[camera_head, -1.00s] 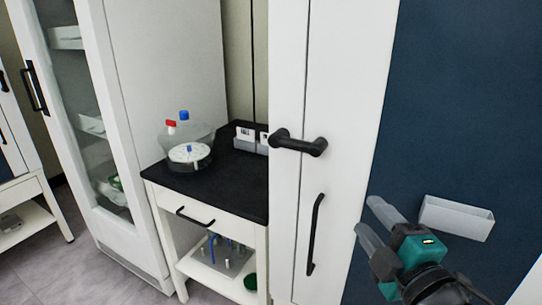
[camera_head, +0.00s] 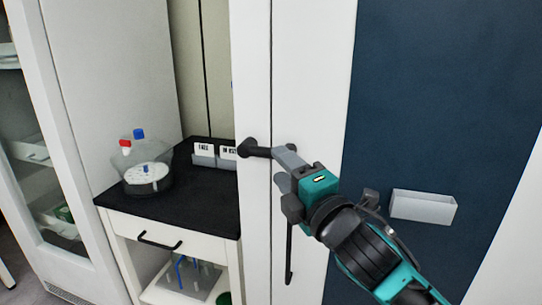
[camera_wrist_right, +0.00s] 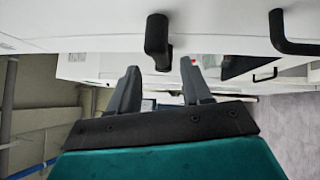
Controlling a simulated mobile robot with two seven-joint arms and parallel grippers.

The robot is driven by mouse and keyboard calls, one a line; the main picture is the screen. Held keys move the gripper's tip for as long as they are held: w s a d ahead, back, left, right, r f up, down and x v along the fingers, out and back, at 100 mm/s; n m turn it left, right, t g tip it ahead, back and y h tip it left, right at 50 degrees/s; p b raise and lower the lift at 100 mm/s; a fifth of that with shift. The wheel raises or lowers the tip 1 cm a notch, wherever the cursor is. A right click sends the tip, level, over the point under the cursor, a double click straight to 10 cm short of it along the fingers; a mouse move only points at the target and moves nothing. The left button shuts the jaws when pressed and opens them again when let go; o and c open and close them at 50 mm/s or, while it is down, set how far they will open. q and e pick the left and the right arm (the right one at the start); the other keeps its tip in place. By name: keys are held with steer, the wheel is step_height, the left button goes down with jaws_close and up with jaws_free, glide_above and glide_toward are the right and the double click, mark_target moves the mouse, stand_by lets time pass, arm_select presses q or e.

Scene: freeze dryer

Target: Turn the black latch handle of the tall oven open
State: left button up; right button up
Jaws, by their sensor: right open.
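The black latch handle (camera_head: 252,149) sticks out from the tall white oven door (camera_head: 312,70) and points right, roughly level. My right gripper (camera_head: 283,169) is at the handle's right end, with its grey fingers spread apart. One finger hides the handle's end in the head view. In the right wrist view the handle (camera_wrist_right: 157,42) lies just beyond the fingertips of my right gripper (camera_wrist_right: 160,78), roughly in line with the gap. I cannot tell whether a finger touches it. My left gripper is not in view.
A black vertical bar handle (camera_head: 289,255) sits below the latch, partly behind my gripper. A grey wall holder (camera_head: 422,207) is on the dark blue panel at right.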

mark_target(271, 157)
steer(key=shift+x, duration=2.45)
steer(key=shift+c, duration=0.3)
jaws_close()
